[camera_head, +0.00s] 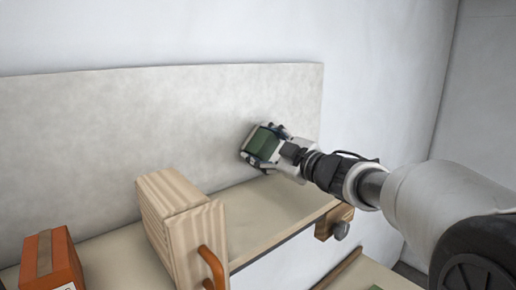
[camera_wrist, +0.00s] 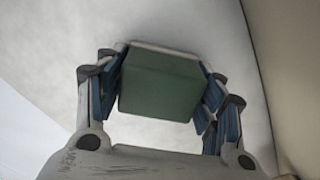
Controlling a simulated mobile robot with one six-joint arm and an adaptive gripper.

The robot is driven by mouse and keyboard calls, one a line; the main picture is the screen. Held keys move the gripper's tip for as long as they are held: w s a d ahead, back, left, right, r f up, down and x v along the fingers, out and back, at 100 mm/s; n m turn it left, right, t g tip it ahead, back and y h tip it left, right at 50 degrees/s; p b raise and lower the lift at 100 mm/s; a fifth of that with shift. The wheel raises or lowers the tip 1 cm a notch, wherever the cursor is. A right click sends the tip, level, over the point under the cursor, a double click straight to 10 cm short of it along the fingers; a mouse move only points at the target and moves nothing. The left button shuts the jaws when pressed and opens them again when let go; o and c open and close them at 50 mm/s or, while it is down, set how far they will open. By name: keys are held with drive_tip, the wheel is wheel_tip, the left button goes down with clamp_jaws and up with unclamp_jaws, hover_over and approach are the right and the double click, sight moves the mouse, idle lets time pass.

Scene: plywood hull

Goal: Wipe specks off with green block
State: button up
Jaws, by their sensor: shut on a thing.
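The green block (camera_head: 263,142) is held in my gripper (camera_head: 262,146), close to the pale upright panel (camera_head: 120,110) above the shelf's right part. In the wrist view, the green block (camera_wrist: 160,85) sits between the two blue-padded fingers of my gripper (camera_wrist: 160,88), with a pale edge along its far side. The block's far face is toward the panel; I cannot tell whether it touches. No specks can be made out on the visible panel surface. The part of the panel behind the block is hidden.
A wooden box (camera_head: 172,205) with an orange handle (camera_head: 212,268) stands on the shelf (camera_head: 265,213), left of my gripper. An orange box (camera_head: 52,262) is at the lower left. A wooden clamp-like piece with a dark knob (camera_head: 335,224) is at the shelf's right end.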

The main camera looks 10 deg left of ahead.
drive_tip(key=shift+w+d, duration=0.15)
drive_tip(key=shift+w, duration=0.05)
drive_tip(key=shift+s+a+b, duration=0.85)
drive_tip(key=shift+s+a, duration=0.75)
drive_tip(key=shift+s, duration=0.3)
drive_tip(key=shift+s+a+b, duration=0.85)
drive_tip(key=shift+s+a, duration=0.75)
drive_tip(key=shift+s, duration=0.25)
drive_tip(key=shift+s+a+b, duration=0.85)
drive_tip(key=shift+s+a, duration=0.75)
drive_tip(key=shift+s, duration=0.3)
approach(204, 155)
drive_tip(key=shift+a+p, duration=0.15)
drive_tip(key=shift+p, duration=0.25)
drive_tip(key=shift+w, duration=0.1)
drive_tip(key=v, duration=0.2)
drive_tip(key=shift+s+d+p, duration=0.3)
